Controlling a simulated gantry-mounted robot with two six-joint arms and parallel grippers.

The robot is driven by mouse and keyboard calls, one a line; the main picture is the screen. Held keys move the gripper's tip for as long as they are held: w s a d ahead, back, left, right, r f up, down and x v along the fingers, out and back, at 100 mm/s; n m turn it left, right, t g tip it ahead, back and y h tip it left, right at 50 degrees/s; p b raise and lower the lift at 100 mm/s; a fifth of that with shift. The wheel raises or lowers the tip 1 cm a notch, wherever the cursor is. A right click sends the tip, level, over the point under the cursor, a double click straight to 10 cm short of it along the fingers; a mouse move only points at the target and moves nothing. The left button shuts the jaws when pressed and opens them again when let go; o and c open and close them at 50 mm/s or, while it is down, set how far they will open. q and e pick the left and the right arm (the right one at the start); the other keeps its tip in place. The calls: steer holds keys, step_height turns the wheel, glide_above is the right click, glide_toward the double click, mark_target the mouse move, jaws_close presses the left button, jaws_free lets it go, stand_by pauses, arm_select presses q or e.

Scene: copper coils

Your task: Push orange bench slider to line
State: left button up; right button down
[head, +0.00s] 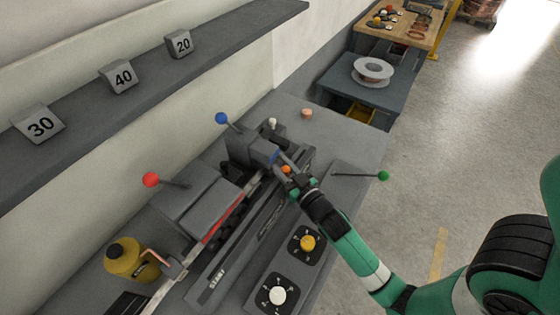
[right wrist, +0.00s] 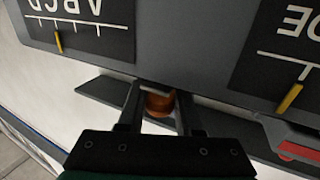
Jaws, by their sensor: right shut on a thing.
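The orange slider knob (head: 286,169) is on the dark bench machine (head: 262,152), near its far end. My right gripper (head: 284,165) is at the knob, and its arm comes in from the lower right. In the right wrist view the orange knob (right wrist: 159,103) sits between the two fingers of my right gripper (right wrist: 158,95), which are shut on it. Lettered scales show upside down there, with a yellow mark (right wrist: 58,42) by the ABCD scale and another yellow mark (right wrist: 290,97) by the other scale. My left gripper is not in view.
Red (head: 151,180), blue (head: 221,118) and green (head: 383,175) ball levers stick out from the bench. A yellow bottle (head: 127,258) stands at front left. Yellow (head: 307,243) and white (head: 278,295) dials are near my arm.

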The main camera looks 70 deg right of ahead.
steer(key=shift+a, duration=0.1)
steer(key=c, duration=0.6)
jaws_free()
steer(key=b+v, duration=0.3)
steer(key=v, duration=0.8)
steer(key=shift+s+a, duration=0.2)
steer(key=shift+s, duration=0.1)
steer(key=shift+w+a, duration=0.1)
